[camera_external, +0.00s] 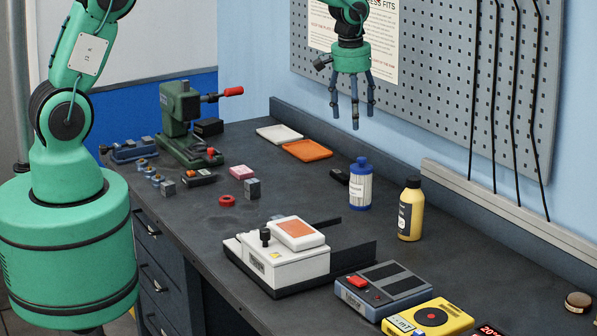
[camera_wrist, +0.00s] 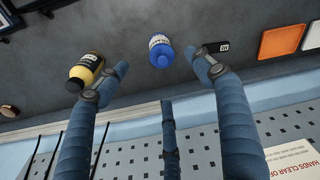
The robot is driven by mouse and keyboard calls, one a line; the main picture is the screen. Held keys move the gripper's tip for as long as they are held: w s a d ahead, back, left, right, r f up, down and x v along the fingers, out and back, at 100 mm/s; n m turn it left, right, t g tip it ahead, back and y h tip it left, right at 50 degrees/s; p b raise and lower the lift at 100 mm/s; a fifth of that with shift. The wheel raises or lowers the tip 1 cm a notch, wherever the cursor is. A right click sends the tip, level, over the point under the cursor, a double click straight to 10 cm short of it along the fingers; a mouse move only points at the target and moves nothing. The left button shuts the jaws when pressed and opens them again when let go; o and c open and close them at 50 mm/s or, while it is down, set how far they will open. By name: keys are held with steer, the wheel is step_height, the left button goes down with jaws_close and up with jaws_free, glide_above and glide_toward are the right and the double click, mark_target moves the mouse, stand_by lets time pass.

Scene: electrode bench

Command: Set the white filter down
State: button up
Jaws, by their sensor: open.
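My gripper (camera_external: 353,112) is open and empty, high above the back of the bench in front of the pegboard. Its three blue fingers (camera_wrist: 160,74) are spread in the wrist view. No thing is plainly marked as the white filter. A white and blue canister (camera_external: 360,186) stands upright on the bench below my gripper, apart from it. It shows between the fingers in the wrist view (camera_wrist: 160,48). A flat white tray (camera_external: 279,134) lies at the back beside an orange tray (camera_external: 307,151).
A yellow bottle (camera_external: 410,210) with a black cap stands right of the canister. A white device (camera_external: 280,262) with an orange-topped block sits in front. A green press (camera_external: 182,125) stands at left. The grey pegboard (camera_external: 440,70) rises behind.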

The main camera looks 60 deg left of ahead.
steer(key=s+r+m+t, duration=0.2)
steer(key=s+r+m, duration=0.1)
steer(key=s+r, duration=1.85)
steer(key=s+r+m+t, duration=0.1)
steer(key=s+r, duration=0.2)
steer(key=s, duration=0.9)
steer(key=s+d+r+m+t, duration=0.1)
steer(key=s+r+m, duration=0.1)
steer(key=s, duration=1.1)
steer(key=shift+r+h, duration=0.3)
steer(key=shift+r, duration=0.15)
steer(key=shift+f, duration=0.1)
step_height(320, 180, down, 12)
steer(key=b, duration=1.2)
